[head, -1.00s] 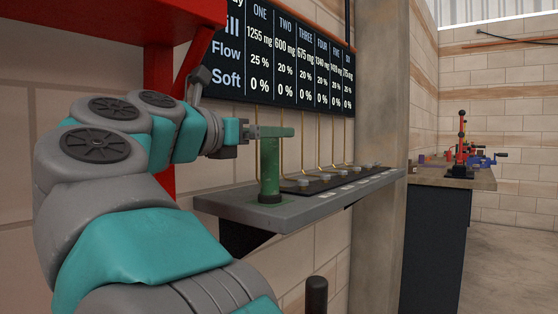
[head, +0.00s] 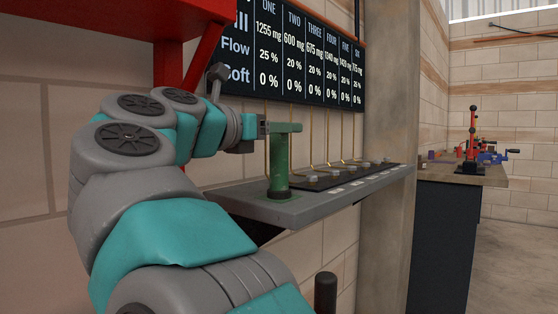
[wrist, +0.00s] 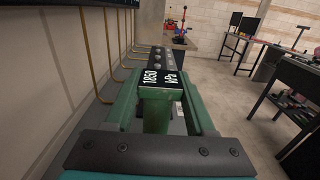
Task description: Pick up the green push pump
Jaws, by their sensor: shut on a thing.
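The green push pump (head: 279,168) stands upright at the near left end of the grey wall shelf, its round base seeming to rest on it. Its bar-like top points right in the head view. My gripper (head: 266,127) is at the left end of that top, shut on the pump. In the wrist view the pump (wrist: 155,118) fills the middle, with a small black display reading 1850 kPa on top. The pump hides part of the shelf behind it, and the exact contact of the fingers is hard to see.
The shelf (head: 330,198) carries a dark strip with several round knobs (head: 312,179), with thin brass pipes rising behind. A black readout board (head: 300,50) hangs above. A red frame (head: 167,65) is close to my arm. A workbench (head: 465,178) stands beyond a pillar (head: 388,110).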

